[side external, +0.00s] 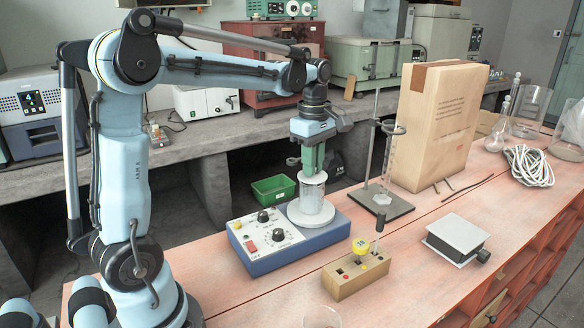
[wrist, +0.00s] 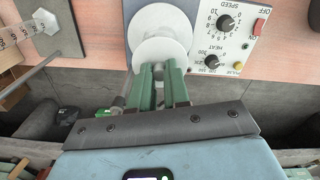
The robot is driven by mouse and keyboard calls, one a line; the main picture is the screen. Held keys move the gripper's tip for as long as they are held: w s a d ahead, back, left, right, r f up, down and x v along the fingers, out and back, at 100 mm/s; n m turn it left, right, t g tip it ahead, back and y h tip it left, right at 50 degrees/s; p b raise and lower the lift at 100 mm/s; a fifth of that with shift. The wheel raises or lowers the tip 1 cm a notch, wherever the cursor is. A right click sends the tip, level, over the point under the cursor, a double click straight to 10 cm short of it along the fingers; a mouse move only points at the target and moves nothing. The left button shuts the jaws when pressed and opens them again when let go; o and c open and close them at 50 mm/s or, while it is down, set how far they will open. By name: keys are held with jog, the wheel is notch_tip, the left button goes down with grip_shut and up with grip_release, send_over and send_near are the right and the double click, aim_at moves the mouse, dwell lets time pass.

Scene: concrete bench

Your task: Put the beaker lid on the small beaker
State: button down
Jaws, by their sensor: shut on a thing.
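My gripper (side external: 313,174) points down over the hotplate in the side external view, its green fingers at the top of a clear small beaker (side external: 312,195). The beaker stands upright on the hotplate's round white plate. In the wrist view the fingers of my gripper (wrist: 160,75) are close together. A white disc, which looks like the beaker lid (wrist: 160,52), is at their tips, partly hidden by them.
The blue hotplate (side external: 262,262) has knobs and a red button. A stand (side external: 380,204) with a clear cylinder is at right; a wooden block (side external: 345,284) with a yellow item is in front. Another clear glass (side external: 321,317) is at the bottom edge. A green tray (side external: 272,191) lies behind.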

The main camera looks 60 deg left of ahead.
jog(key=shift+f, duration=0.25)
dwell(0.4)
jog(key=c, duration=1)
grip_release()
jog(key=shift+o, duration=0.2)
jog(key=o, duration=0.3)
jog(key=shift+o, duration=0.2)
jog(key=shift+r, duration=3.5)
